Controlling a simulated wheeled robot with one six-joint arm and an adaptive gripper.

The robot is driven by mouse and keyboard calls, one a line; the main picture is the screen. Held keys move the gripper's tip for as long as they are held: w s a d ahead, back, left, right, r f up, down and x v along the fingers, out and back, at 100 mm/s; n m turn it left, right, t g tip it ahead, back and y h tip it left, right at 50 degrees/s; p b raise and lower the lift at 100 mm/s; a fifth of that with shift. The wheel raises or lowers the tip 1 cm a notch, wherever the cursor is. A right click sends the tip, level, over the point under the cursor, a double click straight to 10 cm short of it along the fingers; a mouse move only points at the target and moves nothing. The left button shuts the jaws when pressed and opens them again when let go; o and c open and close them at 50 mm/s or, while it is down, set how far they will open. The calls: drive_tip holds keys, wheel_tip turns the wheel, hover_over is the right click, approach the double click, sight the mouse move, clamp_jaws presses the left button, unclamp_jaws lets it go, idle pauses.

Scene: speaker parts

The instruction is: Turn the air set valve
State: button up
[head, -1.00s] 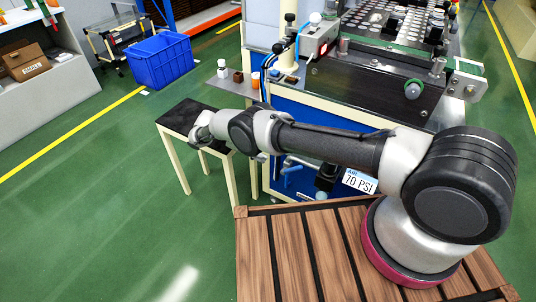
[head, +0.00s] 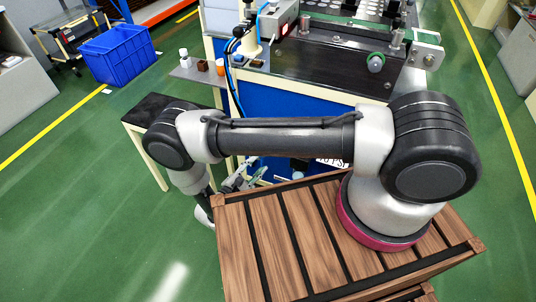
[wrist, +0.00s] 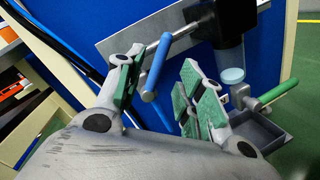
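The air set valve's blue lever handle (wrist: 156,68) shows in the wrist view, joined to a metal pipe in front of a grey plate. My gripper (wrist: 162,60) is open. Its two green-padded fingers stand left and right of the blue handle in the picture; I cannot tell whether either touches it or how deep the handle lies between them. A dark filter body (wrist: 220,25) with a pale blue bottom is right of the handle. In the head view my gripper (head: 240,178) is low beside the blue machine panel, and the valve is not clear there.

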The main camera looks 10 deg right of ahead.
drive_tip(key=x, duration=0.8)
drive_tip(key=shift+m, duration=0.3)
drive_tip(key=shift+s, duration=0.15)
clamp_jaws()
